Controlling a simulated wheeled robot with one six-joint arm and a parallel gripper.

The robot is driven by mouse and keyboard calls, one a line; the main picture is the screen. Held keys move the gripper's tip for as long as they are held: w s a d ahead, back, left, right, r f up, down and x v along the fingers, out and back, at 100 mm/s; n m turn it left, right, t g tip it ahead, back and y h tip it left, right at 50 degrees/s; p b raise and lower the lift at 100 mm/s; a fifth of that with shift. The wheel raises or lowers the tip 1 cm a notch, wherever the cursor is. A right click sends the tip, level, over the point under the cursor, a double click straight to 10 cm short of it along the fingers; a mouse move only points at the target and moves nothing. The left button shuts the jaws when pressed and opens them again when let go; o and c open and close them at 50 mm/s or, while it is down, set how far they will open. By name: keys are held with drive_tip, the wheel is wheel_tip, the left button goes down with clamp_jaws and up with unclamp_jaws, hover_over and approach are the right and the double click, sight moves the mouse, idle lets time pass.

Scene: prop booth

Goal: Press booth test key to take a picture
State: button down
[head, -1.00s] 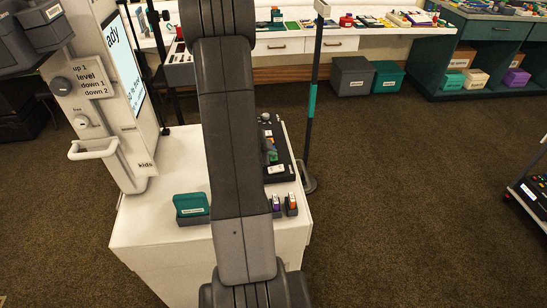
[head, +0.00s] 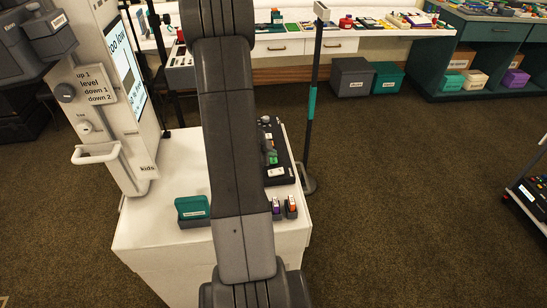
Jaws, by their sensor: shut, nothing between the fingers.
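The photo booth (head: 118,80) stands at the left on a white cabinet (head: 150,235). Its tilted screen (head: 122,65) shows text that reads in part "oo low". A dark control box (head: 282,172) sits on the cabinet, partly hidden behind my arm. It has a round knob, a green part (head: 272,158) and a white label (head: 276,172). I cannot tell which part is the test key. My arm runs down the middle of the view and blocks part of the cabinet. I cannot see my gripper or its fingertips.
A teal open box (head: 192,207) and two small labelled blocks (head: 291,207) stand at the cabinet's front. A dark pole (head: 313,95) rises behind its right side. A cluttered bench (head: 350,30) lines the back. Carpet (head: 410,190) is open to the right.

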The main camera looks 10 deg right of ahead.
sight(271, 161)
drive_tip(key=shift+r, duration=0.1)
wheel_tip(271, 161, up, 5)
drive_tip(key=p, duration=0.5)
drive_tip(key=shift+r+p, duration=0.1)
drive_tip(key=shift+p, duration=0.25)
idle(0.5)
wheel_tip(271, 161, down, 3)
drive_tip(key=b, duration=0.3)
drive_tip(key=shift+r, duration=0.15)
drive_tip(key=shift+b, duration=0.8)
drive_tip(key=shift+r+b, duration=0.1)
drive_tip(key=shift+b, duration=0.35)
wheel_tip(271, 161, up, 6)
drive_tip(key=p, duration=0.6)
